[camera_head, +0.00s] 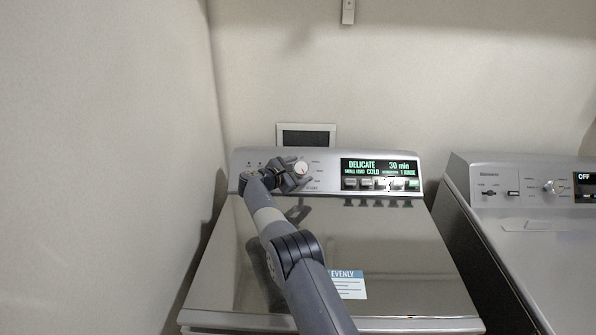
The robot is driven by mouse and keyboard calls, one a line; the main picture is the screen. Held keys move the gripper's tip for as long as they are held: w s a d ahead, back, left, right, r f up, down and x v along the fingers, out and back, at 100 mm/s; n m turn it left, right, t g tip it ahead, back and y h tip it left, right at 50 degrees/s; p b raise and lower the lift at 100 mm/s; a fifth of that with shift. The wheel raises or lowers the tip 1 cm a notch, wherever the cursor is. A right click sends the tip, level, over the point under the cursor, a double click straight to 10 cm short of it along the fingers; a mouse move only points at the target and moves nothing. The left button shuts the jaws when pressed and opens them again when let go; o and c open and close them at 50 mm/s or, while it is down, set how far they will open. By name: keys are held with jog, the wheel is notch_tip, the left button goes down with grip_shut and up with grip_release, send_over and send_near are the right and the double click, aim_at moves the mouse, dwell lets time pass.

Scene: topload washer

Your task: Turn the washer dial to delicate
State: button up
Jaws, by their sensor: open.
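The washer (350,245) stands in front of me with its lid shut. Its control panel runs along the back. The round white dial (301,167) is on the panel's left part, with small labels around it. The display (378,168) on the panel reads DELICATE, 30 min, COLD. My gripper (298,180) is at the panel, just below and partly left of the dial. It is open, and the dial's upper part shows above it. I cannot tell whether a finger touches the dial.
A row of buttons (381,184) sits below the display. A second machine (540,240) with its display reading OFF stands at the right, across a narrow gap. A wall (105,150) is close on the left. A label (347,284) lies on the lid.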

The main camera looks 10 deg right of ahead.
jog(key=shift+a, duration=0.1)
jog(key=b+v, duration=0.3)
jog(key=v, duration=0.7)
jog(key=shift+s+a, duration=0.2)
jog(key=shift+s, duration=0.05)
jog(key=shift+r, duration=0.15)
jog(key=d+r+n+t+y+b, duration=0.2)
jog(key=d+n+t+y+b, duration=0.1)
jog(key=d+n+t, duration=0.35)
jog(key=s+f+n+y, duration=0.1)
jog(key=n+y, duration=0.1)
jog(key=s+f+n+y, duration=0.1)
jog(key=f+n+y, duration=0.1)
jog(key=n, duration=0.1)
jog(key=d+f+n+t+y, duration=0.1)
jog(key=n, duration=0.1)
jog(key=shift+s+f+n+y+b, duration=0.25)
jog(key=shift+s+f+y+b, duration=0.1)
jog(key=shift+s+y, duration=0.05)
jog(key=shift+w+d+p, duration=0.3)
jog(key=shift+w+p, duration=0.3)
jog(key=shift+w, duration=1.15)
jog(key=shift+w+d+p, duration=0.35)
jog(key=shift+w+p, duration=0.2)
jog(key=shift+w, duration=1.15)
jog(key=shift+w+d+p, duration=0.3)
jog(key=shift+w+p, duration=0.3)
jog(key=shift+w, duration=1.15)
